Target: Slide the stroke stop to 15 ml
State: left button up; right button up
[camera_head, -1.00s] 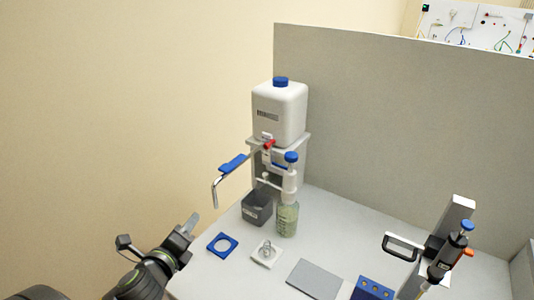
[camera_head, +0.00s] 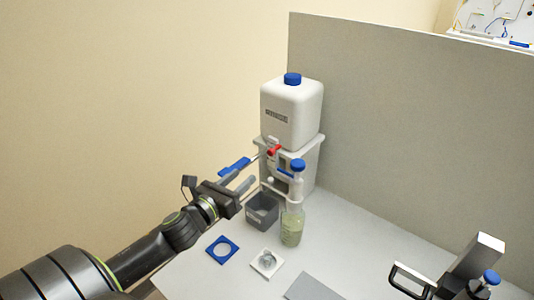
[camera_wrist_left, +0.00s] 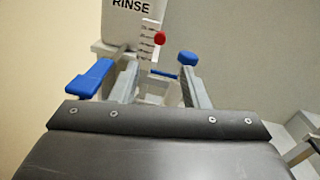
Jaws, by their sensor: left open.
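A small red piece (camera_head: 274,150) shows at the front of the white jug's stand, beside a bottle-top dispenser with a blue knob (camera_head: 298,165). In the left wrist view the red piece (camera_wrist_left: 160,38) sits beside the upper part of a white strip with dark marks (camera_wrist_left: 149,41); its numbers are too small to read. My left gripper (camera_head: 246,181) is open and empty, in front of the stand and lower left of the red piece. In the wrist view its fingers (camera_wrist_left: 160,78) point towards the dispenser, below the red piece and apart from it. My right gripper is out of view.
The white jug (camera_head: 290,110) marked RINSE stands behind. A blue lever (camera_head: 235,166) lies close to my left fingers. A grey bin (camera_head: 263,210) and the dispenser's bottle (camera_head: 292,228) stand below. A blue plate (camera_head: 222,249) and a white holder (camera_head: 267,263) lie in front.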

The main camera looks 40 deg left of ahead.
pick_arm(q)
jog(key=p, duration=0.1)
send_near(269, 153)
jog(key=w+p, duration=0.2)
jog(key=w, duration=0.5)
jog(key=shift+w+d, duration=0.1)
jog(key=shift+w, duration=0.6)
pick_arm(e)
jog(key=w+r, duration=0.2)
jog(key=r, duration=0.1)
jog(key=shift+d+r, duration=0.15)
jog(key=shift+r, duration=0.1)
pick_arm(q)
jog(key=shift+f, duration=0.1)
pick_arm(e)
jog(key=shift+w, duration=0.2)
pick_arm(q)
grip_shut()
